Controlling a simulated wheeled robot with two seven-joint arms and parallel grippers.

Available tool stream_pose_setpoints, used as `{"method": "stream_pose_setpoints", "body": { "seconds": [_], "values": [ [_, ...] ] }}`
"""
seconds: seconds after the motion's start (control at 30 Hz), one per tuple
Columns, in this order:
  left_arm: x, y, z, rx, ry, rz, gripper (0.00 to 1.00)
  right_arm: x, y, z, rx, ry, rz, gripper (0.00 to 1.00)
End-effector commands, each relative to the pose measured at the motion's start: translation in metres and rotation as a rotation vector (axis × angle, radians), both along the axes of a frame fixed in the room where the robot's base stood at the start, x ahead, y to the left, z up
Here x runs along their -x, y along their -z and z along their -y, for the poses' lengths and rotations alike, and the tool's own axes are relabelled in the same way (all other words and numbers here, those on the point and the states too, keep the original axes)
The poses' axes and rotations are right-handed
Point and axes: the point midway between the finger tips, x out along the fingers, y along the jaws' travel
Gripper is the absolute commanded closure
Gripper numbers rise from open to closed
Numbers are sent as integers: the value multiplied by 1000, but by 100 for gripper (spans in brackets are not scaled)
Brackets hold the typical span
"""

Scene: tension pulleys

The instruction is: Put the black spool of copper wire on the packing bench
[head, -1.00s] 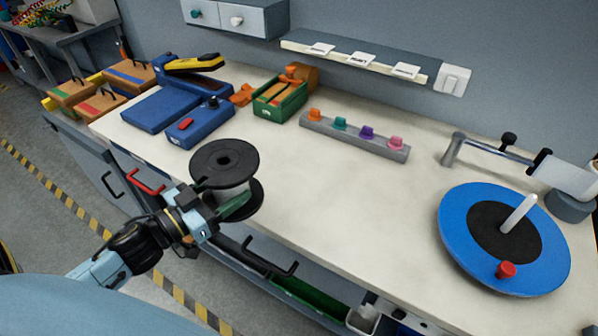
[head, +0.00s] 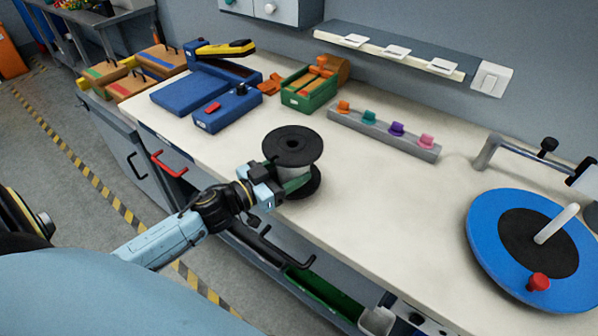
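A spool with black flanges (head: 292,145) and a pale, silvery winding between them stands upright at the front edge of the white-topped bench (head: 370,220). The winding does not look copper-coloured. My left gripper (head: 292,184) reaches in from the left, with its green fingers between the two flanges, closed around the spool's middle; the far finger is hidden. The spool's lower flange is over the bench top; I cannot tell whether it touches the surface. My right gripper is not in view.
A blue turntable (head: 485,235) with a white post and red knob is at the right. A rail of coloured knobs (head: 385,135), a green box (head: 300,100) and a blue device (head: 228,110) stand farther back. The bench middle is clear.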

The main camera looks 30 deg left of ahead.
Motion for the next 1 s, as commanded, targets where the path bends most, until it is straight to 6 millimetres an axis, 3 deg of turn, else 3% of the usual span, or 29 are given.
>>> {"method": "stream_pose_setpoints", "body": {
  "seconds": [0.23,0.67,0.7,0.83,1.0],
  "values": [
    [-25,18,9,3,1,5,83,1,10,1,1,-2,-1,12],
    [-27,22,10,3,1,4,83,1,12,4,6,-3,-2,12],
    [-26,24,10,2,0,-1,32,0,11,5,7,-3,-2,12],
    [-26,24,10,1,0,0,16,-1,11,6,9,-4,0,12],
    [-26,24,10,1,1,0,16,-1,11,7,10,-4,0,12]
  ]
}}
